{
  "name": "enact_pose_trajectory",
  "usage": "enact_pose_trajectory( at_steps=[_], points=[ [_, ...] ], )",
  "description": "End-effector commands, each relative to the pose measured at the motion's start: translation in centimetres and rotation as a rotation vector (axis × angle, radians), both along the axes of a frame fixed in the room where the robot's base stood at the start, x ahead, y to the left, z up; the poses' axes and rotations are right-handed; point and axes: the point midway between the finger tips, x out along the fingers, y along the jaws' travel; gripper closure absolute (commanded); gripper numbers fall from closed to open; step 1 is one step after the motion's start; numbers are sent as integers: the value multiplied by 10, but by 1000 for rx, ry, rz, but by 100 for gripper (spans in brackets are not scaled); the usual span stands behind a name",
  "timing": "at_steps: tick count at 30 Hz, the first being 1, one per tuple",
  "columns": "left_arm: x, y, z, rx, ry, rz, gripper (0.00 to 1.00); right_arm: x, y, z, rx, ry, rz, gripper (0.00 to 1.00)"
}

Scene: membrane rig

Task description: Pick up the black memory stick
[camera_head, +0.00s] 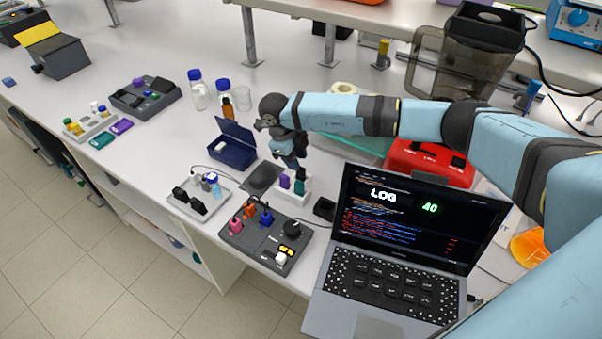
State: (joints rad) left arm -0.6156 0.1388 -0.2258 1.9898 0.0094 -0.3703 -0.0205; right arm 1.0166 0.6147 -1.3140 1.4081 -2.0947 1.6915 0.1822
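I cannot pick out the black memory stick for certain. A small white holder (305,190) stands behind the control box, left of the laptop. A purple stick (284,181) and a teal stick (299,187) stand upright in it. My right gripper (293,168) points down just above the holder's back part and hides some of it. Its fingers are dark and small, so I cannot tell whether they are open or hold anything. A small flat black object (324,208) lies on the table right of the holder. My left gripper is not in view.
An open laptop (395,285) stands close on the right. A control box (266,240) with coloured plugs is in front. A dark blue open box (232,152), a black pad (262,178) and a white tray (198,207) lie left. A red case (430,163) is behind.

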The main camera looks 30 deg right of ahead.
Motion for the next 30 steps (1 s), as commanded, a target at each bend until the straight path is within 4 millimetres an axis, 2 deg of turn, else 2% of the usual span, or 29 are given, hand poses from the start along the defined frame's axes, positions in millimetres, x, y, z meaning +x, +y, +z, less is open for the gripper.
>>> enact_pose_trajectory(
  at_steps=[6,10,19,20,24,30],
  points=[
    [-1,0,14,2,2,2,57,-1,-7,-25,-2,3,-3,67],
    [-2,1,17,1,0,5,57,-2,-11,-43,0,2,-1,67],
    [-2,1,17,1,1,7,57,-3,-12,-50,-1,1,0,67],
    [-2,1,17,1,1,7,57,-3,-12,-50,-1,1,0,69],
    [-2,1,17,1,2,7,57,-3,-12,-50,-1,1,0,100],
    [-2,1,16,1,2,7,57,-2,-13,-50,-2,0,-2,100]
  ],
)
